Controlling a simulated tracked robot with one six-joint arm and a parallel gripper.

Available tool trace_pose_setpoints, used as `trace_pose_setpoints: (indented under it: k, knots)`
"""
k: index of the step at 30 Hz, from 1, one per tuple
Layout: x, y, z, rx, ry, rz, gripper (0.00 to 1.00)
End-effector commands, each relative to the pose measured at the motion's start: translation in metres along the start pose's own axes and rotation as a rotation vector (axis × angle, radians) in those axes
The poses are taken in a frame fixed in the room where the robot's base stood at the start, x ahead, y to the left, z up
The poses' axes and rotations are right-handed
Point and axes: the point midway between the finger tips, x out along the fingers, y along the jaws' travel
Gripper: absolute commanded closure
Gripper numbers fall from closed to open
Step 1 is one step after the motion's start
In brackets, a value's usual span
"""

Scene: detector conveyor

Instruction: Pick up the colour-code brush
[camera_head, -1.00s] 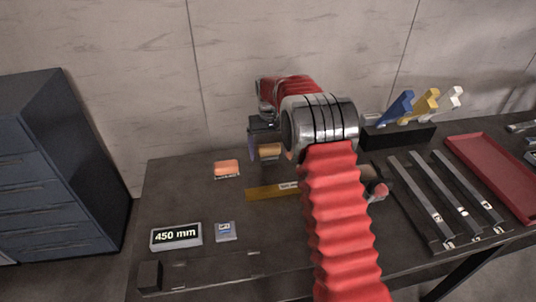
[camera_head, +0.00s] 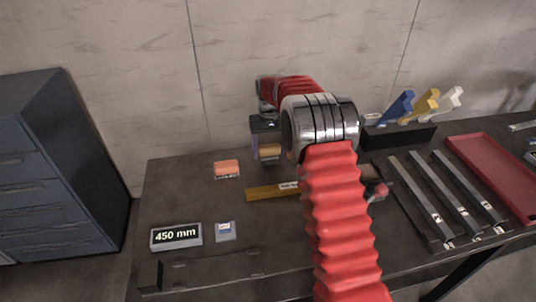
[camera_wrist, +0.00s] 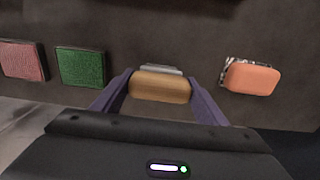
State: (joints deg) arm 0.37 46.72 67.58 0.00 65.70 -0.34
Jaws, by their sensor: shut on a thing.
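A tan, rounded block with a pale grey edge behind it, which looks like a brush (camera_wrist: 160,87), sits between the two purple fingers of my gripper (camera_wrist: 160,94) in the wrist view. The fingers are shut on its two ends. In the head view the tan brush (camera_head: 270,151) shows at my gripper (camera_head: 266,154), partly hidden by the arm. I cannot tell whether it is clear of the bench. A second, orange brush (camera_wrist: 253,79) with speckled bristles lies apart on the right in the wrist view; it also shows in the head view (camera_head: 227,168).
A green pad (camera_wrist: 81,67) and a pink pad (camera_wrist: 22,61) lie left in the wrist view. On the bench are a yellow strip (camera_head: 270,192), a 450 mm display (camera_head: 176,236), a small card (camera_head: 225,231), dark metal bars (camera_head: 418,190) and a red tray (camera_head: 490,165).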

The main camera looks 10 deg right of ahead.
Motion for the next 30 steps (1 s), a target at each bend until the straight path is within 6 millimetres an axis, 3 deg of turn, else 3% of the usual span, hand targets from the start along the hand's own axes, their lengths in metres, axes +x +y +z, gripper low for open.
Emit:
trace_pose_setpoints:
  k: [3, 14, 30]
  knots:
    - [0.000, 0.000, 0.000, 0.000, 0.000, 0.000, 0.58]
    - [-0.006, 0.000, -0.001, 0.000, 0.002, 0.000, 0.58]
    - [-0.087, 0.000, -0.001, 0.000, 0.003, 0.000, 0.58]
